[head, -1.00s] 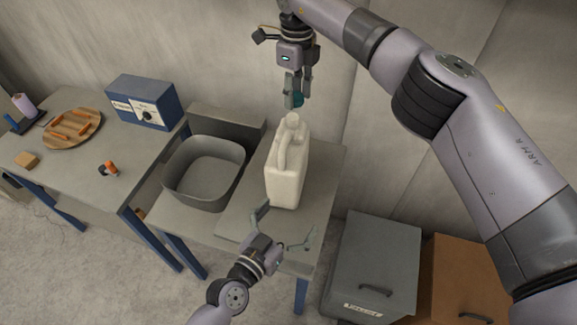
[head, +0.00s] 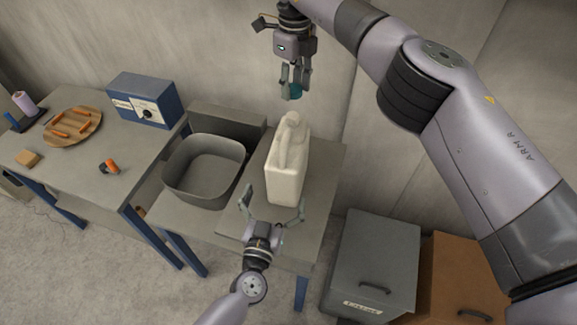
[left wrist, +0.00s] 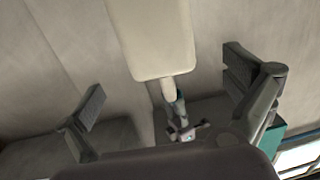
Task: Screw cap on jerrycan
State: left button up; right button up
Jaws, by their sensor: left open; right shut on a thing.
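The cream jerrycan (head: 286,178) stands upright on the grey table (head: 236,224), with its neck at the top. My left gripper (head: 272,204) is open at the can's near lower end, one finger towards each side; contact cannot be made out. In the left wrist view the picture is turned over, and the jerrycan (left wrist: 150,38) shows between the open fingers of my left gripper (left wrist: 165,75). My right gripper (head: 297,88) is shut on the teal cap (head: 297,92), partly hidden by the fingers. The cap is above the neck, apart from it.
A grey open bin (head: 203,195) stands left of the can. A blue box (head: 145,101) and a round wooden board (head: 72,128) are on the left table. A grey cabinet (head: 372,262) and an orange one (head: 465,275) stand at the lower right.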

aim_at(285, 163)
pick_arm(q)
jog(key=x, duration=1)
jog(key=shift+w, duration=0.25)
jog(key=c, duration=1.7)
pick_arm(e)
jog(key=shift+w+f, duration=0.1)
jog(key=shift+f, duration=2.45)
jog(key=shift+f, duration=0.85)
jog(key=shift+f, duration=0.6)
